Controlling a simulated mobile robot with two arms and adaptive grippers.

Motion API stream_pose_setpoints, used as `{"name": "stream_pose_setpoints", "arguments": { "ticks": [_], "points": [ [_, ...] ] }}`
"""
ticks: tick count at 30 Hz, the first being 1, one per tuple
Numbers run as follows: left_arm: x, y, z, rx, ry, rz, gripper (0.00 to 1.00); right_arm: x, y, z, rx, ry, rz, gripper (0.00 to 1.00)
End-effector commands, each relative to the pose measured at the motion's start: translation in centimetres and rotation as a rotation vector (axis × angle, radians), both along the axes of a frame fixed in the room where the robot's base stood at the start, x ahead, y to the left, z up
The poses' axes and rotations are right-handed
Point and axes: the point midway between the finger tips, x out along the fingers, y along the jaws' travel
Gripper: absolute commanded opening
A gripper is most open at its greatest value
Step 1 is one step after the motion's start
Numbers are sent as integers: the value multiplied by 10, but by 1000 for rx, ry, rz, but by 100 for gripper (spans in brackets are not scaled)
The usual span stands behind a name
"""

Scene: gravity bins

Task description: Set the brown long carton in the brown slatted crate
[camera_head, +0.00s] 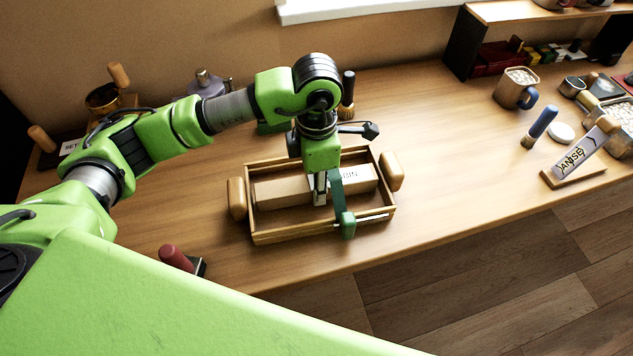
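The brown long carton (283,190) lies lengthwise inside the brown slatted crate (283,235), and part of its printed lettering shows. The crate stands on the wooden table with a rounded wooden grip at each end. My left gripper (334,207) points down over the carton's right half. Its fingers are spread, with the green one out over the crate's front wall, clear of the carton's near face. The gripper hides part of the carton's middle, and contact at the other finger is hard to tell. My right gripper is not in view.
A red-handled tool (175,257) lies left of the crate near the table's front edge. A dark-handled brush (347,92) stands behind my wrist. A mug (516,88), a blue-handled brush (539,127) and a sign (575,160) stand at right. Table between crate and sign is clear.

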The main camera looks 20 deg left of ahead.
Motion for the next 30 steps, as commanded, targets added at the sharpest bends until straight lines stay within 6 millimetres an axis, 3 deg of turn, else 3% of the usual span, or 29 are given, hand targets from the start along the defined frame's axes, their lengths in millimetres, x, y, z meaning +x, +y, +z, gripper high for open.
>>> {"name": "stream_pose_setpoints", "arguments": {
  "ticks": [18, 19, 21, 30],
  "points": [
    [0, 0, -9, 1, -1, 0, 0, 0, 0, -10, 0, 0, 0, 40],
    [0, 0, -9, 0, -1, 0, 32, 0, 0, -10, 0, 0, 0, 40],
    [0, 0, -9, 0, -1, 0, 49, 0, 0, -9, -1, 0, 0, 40],
    [0, 0, -9, 0, 0, 0, 49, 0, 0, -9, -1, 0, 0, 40]
  ]
}}
